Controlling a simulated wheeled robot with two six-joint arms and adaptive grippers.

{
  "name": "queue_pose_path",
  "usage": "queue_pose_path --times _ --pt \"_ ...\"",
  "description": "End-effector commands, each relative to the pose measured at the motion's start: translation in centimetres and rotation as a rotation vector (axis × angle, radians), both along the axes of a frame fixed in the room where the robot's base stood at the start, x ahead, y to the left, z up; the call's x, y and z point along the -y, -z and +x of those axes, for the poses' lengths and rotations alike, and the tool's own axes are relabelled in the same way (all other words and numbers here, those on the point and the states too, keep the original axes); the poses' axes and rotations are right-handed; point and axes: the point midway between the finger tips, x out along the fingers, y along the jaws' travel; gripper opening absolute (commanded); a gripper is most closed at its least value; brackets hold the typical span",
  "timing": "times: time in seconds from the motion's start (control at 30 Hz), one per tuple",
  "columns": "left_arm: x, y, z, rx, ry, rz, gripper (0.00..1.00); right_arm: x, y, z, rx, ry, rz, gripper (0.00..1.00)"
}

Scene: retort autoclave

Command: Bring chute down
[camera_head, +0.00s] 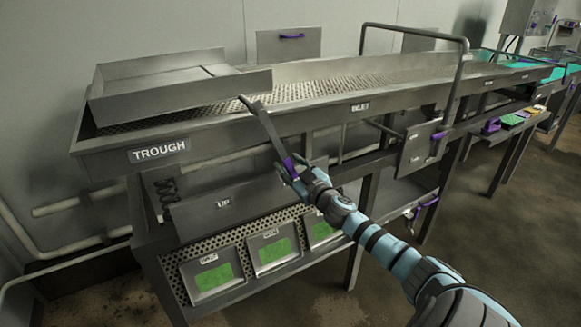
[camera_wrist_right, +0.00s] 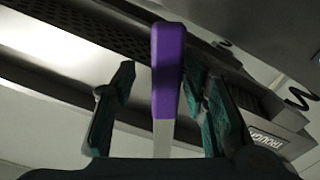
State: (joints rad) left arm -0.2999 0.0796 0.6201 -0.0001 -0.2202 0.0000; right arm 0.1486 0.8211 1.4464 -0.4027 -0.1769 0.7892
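A grey metal tray-like piece (camera_head: 165,88), which looks like the chute, sits over the left end of the long trough (camera_head: 120,155); no label on it is readable. A flat grey lever (camera_head: 262,120) slants down from near its right corner and ends in a purple grip (camera_head: 292,162). My right gripper (camera_head: 290,172) is at this grip. In the right wrist view, the purple grip (camera_wrist_right: 168,70) stands between the fingers of the right gripper (camera_wrist_right: 155,110). A clear gap shows to the left finger; contact with the right finger cannot be told. My left gripper is not in view.
Below the trough hangs a panel marked LIP (camera_head: 225,203). Several trays with green patches (camera_head: 214,278) sit on the lower shelf. A bent rail (camera_head: 425,35) and a hanging panel with a purple handle (camera_head: 422,148) are to the right. Open floor (camera_head: 400,285) lies in front.

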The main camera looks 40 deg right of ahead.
Motion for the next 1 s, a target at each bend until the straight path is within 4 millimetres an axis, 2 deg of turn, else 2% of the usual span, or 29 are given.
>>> queue_pose_path --times 0.17,0.27,0.37,0.5,0.7,0.83,1.0 --pt "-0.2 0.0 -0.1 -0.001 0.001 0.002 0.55 -0.1 0.1 -0.2 -0.002 0.0 0.0 0.4" --pt "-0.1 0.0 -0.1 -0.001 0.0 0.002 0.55 -0.2 0.2 -1.0 -0.007 0.001 -0.002 0.4" --pt "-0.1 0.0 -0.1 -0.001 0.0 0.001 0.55 -0.7 0.2 -2.5 -0.004 -0.004 -0.005 0.4" --pt "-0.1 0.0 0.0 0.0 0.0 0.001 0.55 -1.6 0.3 -6.4 -0.013 -0.004 -0.012 0.4" --pt "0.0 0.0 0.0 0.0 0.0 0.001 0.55 -2.6 0.1 -10.3 -0.008 -0.002 -0.011 0.4" --pt "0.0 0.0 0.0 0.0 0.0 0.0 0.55 -2.9 0.1 -11.4 -0.003 -0.001 -0.005 0.4" --pt "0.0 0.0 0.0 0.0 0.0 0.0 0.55 -3.0 0.0 -11.7 0.002 -0.002 0.002 0.4"
